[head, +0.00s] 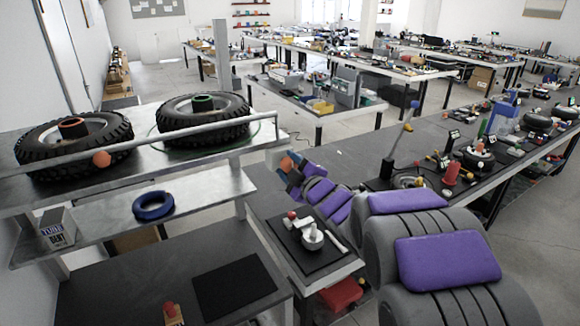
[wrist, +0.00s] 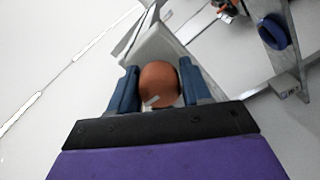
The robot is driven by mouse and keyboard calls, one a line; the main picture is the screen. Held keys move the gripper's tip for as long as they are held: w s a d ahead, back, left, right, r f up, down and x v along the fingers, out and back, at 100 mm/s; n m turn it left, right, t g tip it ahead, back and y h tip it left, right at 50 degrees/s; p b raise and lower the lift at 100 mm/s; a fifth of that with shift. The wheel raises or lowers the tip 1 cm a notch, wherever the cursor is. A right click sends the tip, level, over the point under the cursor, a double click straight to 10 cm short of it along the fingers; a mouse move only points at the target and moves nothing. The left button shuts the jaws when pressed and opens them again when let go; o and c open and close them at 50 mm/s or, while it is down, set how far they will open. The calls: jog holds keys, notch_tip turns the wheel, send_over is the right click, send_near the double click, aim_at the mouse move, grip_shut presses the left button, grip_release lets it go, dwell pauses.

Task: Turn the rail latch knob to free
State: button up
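The rail latch knob is an orange, rounded knob (head: 286,163) at the right end of the shelf rail, beside a grey block. In the wrist view the orange knob (wrist: 158,82) sits between my two blue fingers and bears a short white mark low on its face. My gripper (head: 291,172) is at the knob, with a finger on each side. In the wrist view the fingers of my gripper (wrist: 159,88) appear to touch both sides of it. The knob's back and its mount are partly hidden.
Two tires (head: 72,150) (head: 202,128) lie on the upper shelf. A blue ring (head: 153,206) lies on the lower shelf. A small table with a dark mat (head: 318,262) stands below my arm.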

jog(key=shift+f, duration=0.1)
jog(key=c, duration=0.6)
